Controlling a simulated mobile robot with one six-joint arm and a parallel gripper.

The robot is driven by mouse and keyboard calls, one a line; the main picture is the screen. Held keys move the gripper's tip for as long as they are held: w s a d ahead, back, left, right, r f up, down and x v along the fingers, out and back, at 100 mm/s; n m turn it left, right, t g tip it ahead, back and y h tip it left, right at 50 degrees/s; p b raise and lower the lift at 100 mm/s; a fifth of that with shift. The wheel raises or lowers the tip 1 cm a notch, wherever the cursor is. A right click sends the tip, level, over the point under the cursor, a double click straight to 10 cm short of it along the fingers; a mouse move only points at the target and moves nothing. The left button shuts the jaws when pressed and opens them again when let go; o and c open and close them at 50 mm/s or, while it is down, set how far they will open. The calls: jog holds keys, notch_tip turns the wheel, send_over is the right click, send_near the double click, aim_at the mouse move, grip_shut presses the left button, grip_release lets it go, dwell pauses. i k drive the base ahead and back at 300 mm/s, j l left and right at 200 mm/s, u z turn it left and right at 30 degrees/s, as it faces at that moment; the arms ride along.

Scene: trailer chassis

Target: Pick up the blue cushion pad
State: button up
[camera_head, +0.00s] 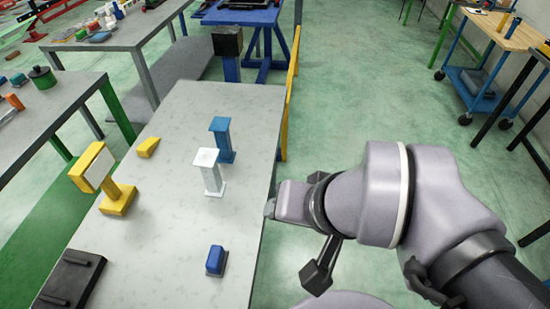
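The blue cushion pad (216,259) appears to be the small, rounded blue block with a paler base. It lies on the grey table near its right edge, toward the front of the picture. Nothing touches it. My gripper (288,207) is at the end of my arm, to the right of the table's right edge. It is above and to the right of the pad in the picture, clearly apart from it. Its fingers are not clear from this angle, so I cannot tell whether it is open or shut. I see nothing held in it.
On the grey table (160,240) stand a white pedestal (211,172), a blue pedestal (222,140) and a yellow stand (105,180) with a pale panel. A yellow wedge (149,147) and a dark tray-like block (72,279) also lie there. The tabletop around the pad is clear.

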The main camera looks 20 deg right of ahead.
aim_at(218, 258)
jog(key=l+u, duration=0.1)
jog(key=u, duration=0.3)
jog(key=i+l+u, duration=0.1)
jog(key=u, duration=0.3)
jog(key=l+u, duration=0.2)
jog(key=u, duration=0.25)
jog(key=l+u, duration=0.15)
jog(key=u, duration=0.25)
